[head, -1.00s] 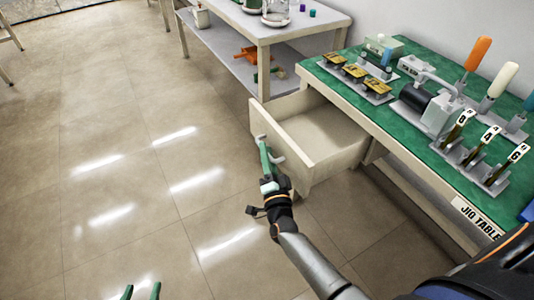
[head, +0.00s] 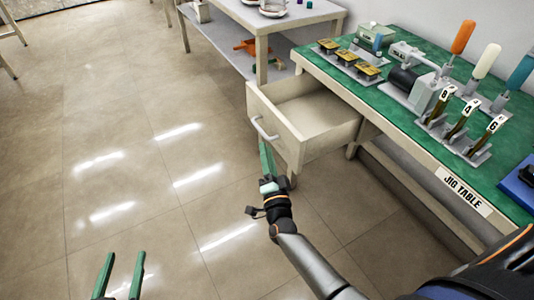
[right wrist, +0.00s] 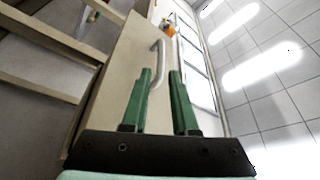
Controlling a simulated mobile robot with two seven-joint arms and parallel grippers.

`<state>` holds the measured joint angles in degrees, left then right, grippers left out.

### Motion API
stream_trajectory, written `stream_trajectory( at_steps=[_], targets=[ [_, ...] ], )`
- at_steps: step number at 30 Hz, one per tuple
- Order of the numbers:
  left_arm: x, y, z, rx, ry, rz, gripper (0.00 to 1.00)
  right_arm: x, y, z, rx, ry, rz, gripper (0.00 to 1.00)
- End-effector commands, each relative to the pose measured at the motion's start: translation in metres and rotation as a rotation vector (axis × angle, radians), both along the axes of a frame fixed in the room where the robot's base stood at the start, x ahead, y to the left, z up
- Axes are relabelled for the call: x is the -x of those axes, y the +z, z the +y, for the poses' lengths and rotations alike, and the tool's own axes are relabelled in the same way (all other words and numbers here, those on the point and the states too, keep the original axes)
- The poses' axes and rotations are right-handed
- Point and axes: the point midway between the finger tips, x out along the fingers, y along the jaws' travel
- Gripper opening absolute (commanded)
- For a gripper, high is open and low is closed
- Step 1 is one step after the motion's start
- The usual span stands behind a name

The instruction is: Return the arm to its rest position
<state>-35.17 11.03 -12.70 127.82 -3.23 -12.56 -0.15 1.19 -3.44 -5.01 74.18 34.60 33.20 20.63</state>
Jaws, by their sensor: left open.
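My right gripper (head: 264,144) is in front of the open drawer (head: 275,125), below its handle (head: 264,131). The drawer stands pulled out from under the green-topped jig table (head: 318,70).
The jig table carries a black canister pump (head: 407,80), numbered levers (head: 462,118) and tools with orange, white and blue handles. A shelved side table (head: 262,28) stands behind the drawer. The tiled floor (head: 130,110) to the left is clear.

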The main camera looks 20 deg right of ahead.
Motion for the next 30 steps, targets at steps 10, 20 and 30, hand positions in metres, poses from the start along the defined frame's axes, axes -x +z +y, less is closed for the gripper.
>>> stream_trajectory(
  at_steps=[10, 20, 30],
  targets=[
    [0.0, 0.0, 0.0, 0.001, -0.001, -0.001, 0.61, 0.0, 0.0, 0.0, 0.001, 0.001, 0.001, 0.27],
    [0.0, 0.0, 0.0, 0.002, -0.001, 0.001, 0.61, 0.047, 0.01, 0.035, 0.351, 0.185, 0.113, 0.27],
    [0.0, 0.0, 0.0, 0.002, -0.001, 0.002, 0.61, 0.135, 0.023, 0.08, 0.903, 0.397, 0.288, 0.27]
  ],
)
